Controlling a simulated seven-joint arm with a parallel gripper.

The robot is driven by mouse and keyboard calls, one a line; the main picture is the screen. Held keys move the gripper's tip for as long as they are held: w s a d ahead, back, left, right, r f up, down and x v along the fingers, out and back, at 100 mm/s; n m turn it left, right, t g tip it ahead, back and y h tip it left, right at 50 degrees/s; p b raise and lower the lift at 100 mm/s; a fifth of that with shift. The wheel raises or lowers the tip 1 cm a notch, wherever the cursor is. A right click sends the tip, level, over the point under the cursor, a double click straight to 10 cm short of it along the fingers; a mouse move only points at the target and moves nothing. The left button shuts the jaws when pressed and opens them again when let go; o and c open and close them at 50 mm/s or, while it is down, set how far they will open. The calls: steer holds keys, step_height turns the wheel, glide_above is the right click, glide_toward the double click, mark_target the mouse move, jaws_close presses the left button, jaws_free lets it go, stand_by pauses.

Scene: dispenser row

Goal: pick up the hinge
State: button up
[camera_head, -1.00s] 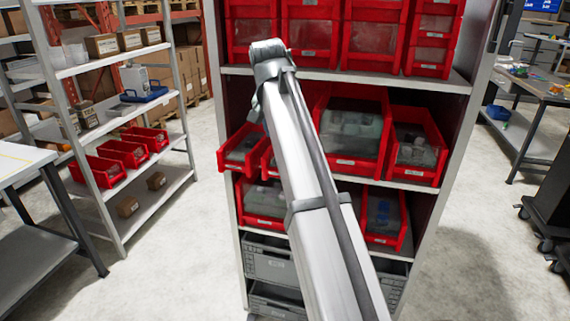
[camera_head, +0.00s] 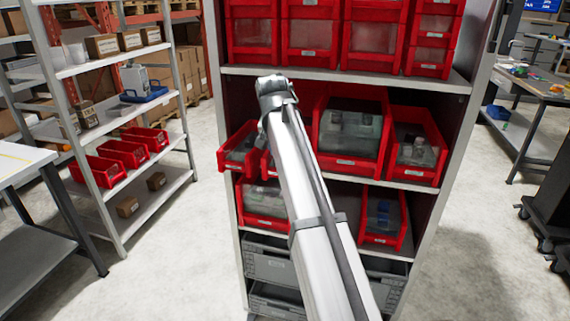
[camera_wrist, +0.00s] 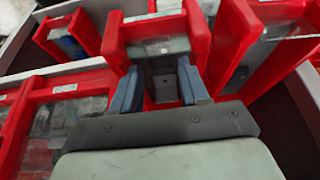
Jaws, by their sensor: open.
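My gripper (camera_wrist: 159,88) is open in the wrist view, with one blue-grey finger on each side of a narrow red bin (camera_wrist: 198,35). Between the fingers is a grey, flat-looking piece (camera_wrist: 165,88), low in that bin. It may be the hinge, but it is too small and dim to be sure. I see no contact between the fingers and this piece. In the head view my arm reaches toward the middle shelf, and the gripper itself is hidden behind it. No hinge can be made out there.
Red bins stand close on both sides in the wrist view, including a left bin (camera_wrist: 68,38). In the head view, a large bin (camera_head: 352,165) and a right bin (camera_head: 416,175) share the middle shelf. An upper shelf board (camera_head: 420,82) lies above them.

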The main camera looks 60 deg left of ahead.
steer(key=shift+x, duration=2.4)
steer(key=shift+w, duration=0.1)
steer(key=shift+c, duration=0.3)
steer(key=c, duration=0.6)
